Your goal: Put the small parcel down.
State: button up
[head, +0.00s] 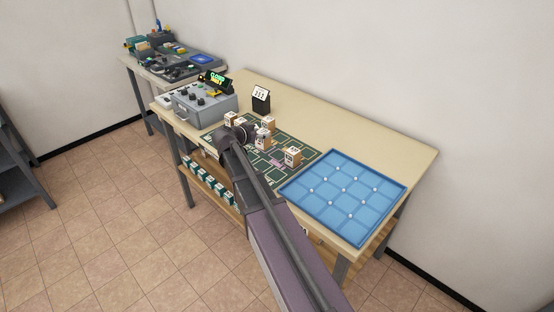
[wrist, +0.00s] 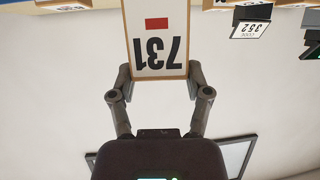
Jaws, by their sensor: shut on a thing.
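The small parcel (wrist: 158,45) is in my gripper (wrist: 159,80) in the wrist view. Its white face carries a red mark and the number 731, upside down in this view. The two fingers press on its sides; its far end is cut off by the top edge. In the head view my gripper (head: 228,133) is over the left part of the dark green mat (head: 255,159) on the table. Several small parcels are near it, including one at the right (head: 292,157). I cannot tell there which parcel is held, or whether it touches the mat.
A blue gridded tray (head: 343,188) lies on the right of the table (head: 345,128). A grey control box (head: 204,104) with a lit sign stands at the left. A black number stand (head: 261,98) is behind the mat. The table's back middle is clear.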

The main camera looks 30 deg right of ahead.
jog(key=s+a+f+m+g+h+b, duration=0.1)
jog(key=s+a, duration=0.3)
jog(key=s, duration=0.7)
jog(key=shift+s+a+f+m+g, duration=0.2)
jog(key=shift+s+f+m+g, duration=0.05)
jog(key=shift+s+m+g, duration=0.1)
jog(key=shift+w+d, duration=0.1)
jog(key=w+d+f+b, duration=0.1)
jog(key=w+d, duration=0.8)
jog(key=w, duration=0.1)
jog(key=shift+w+d+f+b, duration=0.2)
jog(key=shift+w+d+b, duration=0.15)
jog(key=shift+d+b, duration=0.05)
jog(key=shift+w+d+f+b, duration=0.45)
jog(key=shift+w+f+b, duration=0.05)
jog(key=shift+f, duration=0.05)
jog(key=shift+f+b, duration=1.3)
jog(key=shift+b, duration=0.05)
jog(key=shift+f, duration=0.15)
